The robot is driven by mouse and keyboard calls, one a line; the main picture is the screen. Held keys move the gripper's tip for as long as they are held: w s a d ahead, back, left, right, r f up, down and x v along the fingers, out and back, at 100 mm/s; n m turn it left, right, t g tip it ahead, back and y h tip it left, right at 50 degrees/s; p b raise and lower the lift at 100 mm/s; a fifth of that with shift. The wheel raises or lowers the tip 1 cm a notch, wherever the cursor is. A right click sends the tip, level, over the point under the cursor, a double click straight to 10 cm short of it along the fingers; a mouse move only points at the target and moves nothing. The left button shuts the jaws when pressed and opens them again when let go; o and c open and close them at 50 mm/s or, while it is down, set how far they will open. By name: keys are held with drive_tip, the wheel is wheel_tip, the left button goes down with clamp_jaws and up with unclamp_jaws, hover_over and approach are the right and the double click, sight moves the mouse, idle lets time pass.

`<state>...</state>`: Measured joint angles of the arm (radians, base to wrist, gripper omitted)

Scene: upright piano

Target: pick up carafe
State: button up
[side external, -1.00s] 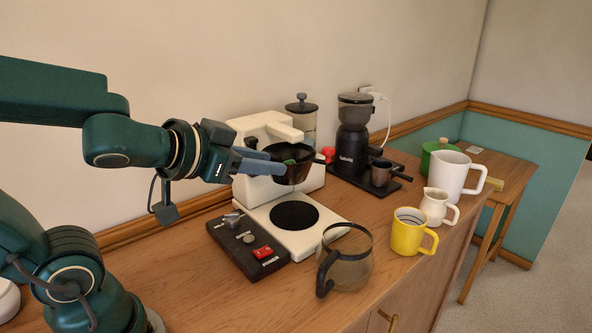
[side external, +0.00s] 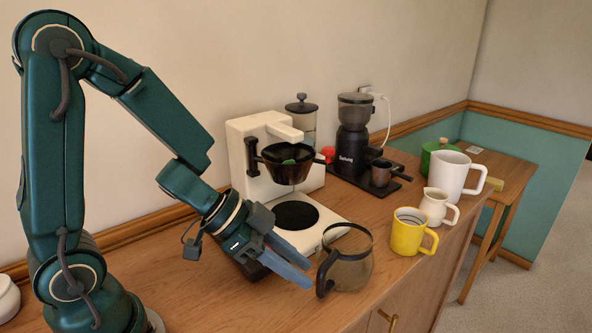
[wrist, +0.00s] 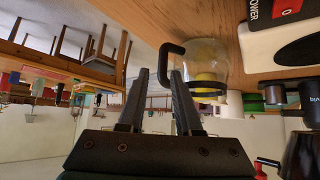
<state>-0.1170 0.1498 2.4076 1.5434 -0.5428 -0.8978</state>
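The carafe (side external: 352,270) is a clear glass pot with a dark rim band and a dark handle. It stands on the wooden counter, its handle facing my gripper. My gripper (side external: 308,275) is low, just left of the handle, with its fingers pointing at it. In the wrist view, the fingers of my gripper (wrist: 159,76) are apart with nothing held between them. The handle of the carafe (wrist: 208,55) shows just beyond the fingertips, roughly in line with the gap. I cannot tell whether the fingers touch it.
The coffee maker (side external: 248,165) with a dark basket (side external: 286,170) stands behind the carafe. A yellow mug (side external: 407,236), small jug (side external: 434,208) and white pitcher (side external: 452,174) are to the right. A grinder (side external: 352,140) is at the back. The counter's front edge is close.

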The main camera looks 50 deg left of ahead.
sight(339, 263)
drive_tip(key=shift+a+x, duration=0.2)
drive_tip(key=shift+x, duration=4.2)
drive_tip(key=shift+w, duration=0.15)
clamp_jaws()
